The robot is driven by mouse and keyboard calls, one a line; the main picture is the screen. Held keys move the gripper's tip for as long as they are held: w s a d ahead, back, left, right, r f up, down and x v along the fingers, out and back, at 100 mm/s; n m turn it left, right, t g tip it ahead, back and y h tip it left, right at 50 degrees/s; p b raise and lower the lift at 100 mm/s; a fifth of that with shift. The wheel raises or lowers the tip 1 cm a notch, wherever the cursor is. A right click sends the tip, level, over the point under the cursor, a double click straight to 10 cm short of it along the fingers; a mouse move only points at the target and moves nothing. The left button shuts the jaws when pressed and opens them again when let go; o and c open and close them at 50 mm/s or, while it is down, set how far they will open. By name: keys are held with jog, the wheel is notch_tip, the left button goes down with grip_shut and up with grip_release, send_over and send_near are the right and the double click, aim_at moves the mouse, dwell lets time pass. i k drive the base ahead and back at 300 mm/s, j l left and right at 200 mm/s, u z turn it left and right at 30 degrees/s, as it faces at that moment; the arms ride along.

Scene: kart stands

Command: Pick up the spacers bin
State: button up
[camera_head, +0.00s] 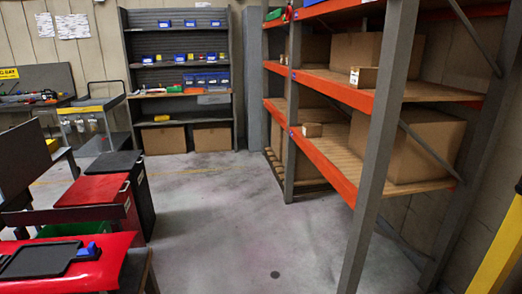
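My gripper is not in view. Several small blue bins stand on the grey shelf unit (178,50) at the back. One blue bin (164,24) is on its top shelf, and a denser group of blue bins (206,80) sits lower at the right. A yellow bin (161,118) stands on a lower shelf. Labels are too small to read, so I cannot tell which one is the spacers bin.
An orange-and-grey rack (322,155) with cardboard boxes (412,146) fills the right. A grey cart (89,113), a red-topped cabinet (95,192) and a red surface with a black tray (40,259) stand left. The concrete floor (225,215) between is clear.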

aim_at(210, 57)
jog(key=i+j+u, duration=0.2)
jog(key=i, duration=0.7)
jog(key=i+l+u, duration=0.15)
jog(key=i, duration=0.75)
jog(key=i+l+u, duration=0.2)
jog(key=i, duration=0.75)
jog(key=i+l+u, duration=0.1)
jog(key=i, duration=3.15)
jog(key=i+j+u, duration=0.15)
jog(key=i, duration=0.9)
jog(key=i+j+u, duration=0.15)
jog(key=i, duration=0.9)
